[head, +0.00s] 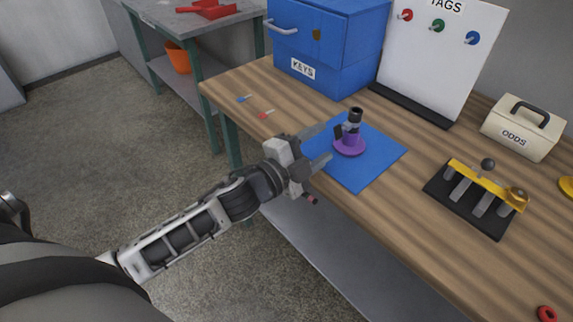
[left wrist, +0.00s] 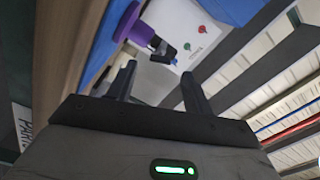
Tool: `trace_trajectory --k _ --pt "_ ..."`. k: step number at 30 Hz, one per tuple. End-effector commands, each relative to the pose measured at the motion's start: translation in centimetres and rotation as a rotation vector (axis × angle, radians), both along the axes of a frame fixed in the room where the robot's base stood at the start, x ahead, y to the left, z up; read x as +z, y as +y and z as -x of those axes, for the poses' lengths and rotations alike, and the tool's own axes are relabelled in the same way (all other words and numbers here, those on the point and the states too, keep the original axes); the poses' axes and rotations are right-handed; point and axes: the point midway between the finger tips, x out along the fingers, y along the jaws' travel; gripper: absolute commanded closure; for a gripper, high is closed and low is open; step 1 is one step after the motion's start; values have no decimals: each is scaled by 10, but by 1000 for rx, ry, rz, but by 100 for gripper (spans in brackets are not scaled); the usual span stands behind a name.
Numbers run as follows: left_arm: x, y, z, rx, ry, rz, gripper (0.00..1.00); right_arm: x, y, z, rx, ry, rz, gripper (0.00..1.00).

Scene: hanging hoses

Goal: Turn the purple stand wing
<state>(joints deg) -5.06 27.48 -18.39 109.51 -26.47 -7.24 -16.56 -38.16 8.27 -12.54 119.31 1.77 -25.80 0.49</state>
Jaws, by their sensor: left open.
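The purple stand (head: 349,145) has a round purple base and a dark upper part with a black top and a side piece, which may be the wing (head: 340,131). It stands upright on a blue mat (head: 372,176) on the wooden bench. My left gripper (head: 325,146) is open at the mat's left edge, its fingers pointing toward the stand. Nothing shows between the fingers. In the left wrist view the stand (left wrist: 122,20) appears tilted beyond the fingers of my left gripper (left wrist: 160,85), with its dark part (left wrist: 162,46) ahead of the gap. My right gripper is not in view.
A blue KEYS cabinet (head: 318,72) and a white TAGS board (head: 432,60) stand behind the mat. A black rack with a yellow bar (head: 470,208) and an ODDS box (head: 522,130) are to the right. Small blue and red keys (head: 265,114) lie left of the mat.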

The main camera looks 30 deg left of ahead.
Motion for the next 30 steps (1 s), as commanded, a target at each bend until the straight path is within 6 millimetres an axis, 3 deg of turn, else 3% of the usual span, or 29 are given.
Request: trace_trajectory --k 6,12,18,30 --pt "-3 17 50 0 4 -1 49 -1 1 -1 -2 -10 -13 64" --pt "-2 27 79 1 3 0 49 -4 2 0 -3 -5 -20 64" --pt "0 31 90 0 0 0 49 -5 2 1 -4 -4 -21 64" --pt "0 32 91 0 -1 -1 49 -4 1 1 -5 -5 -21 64"
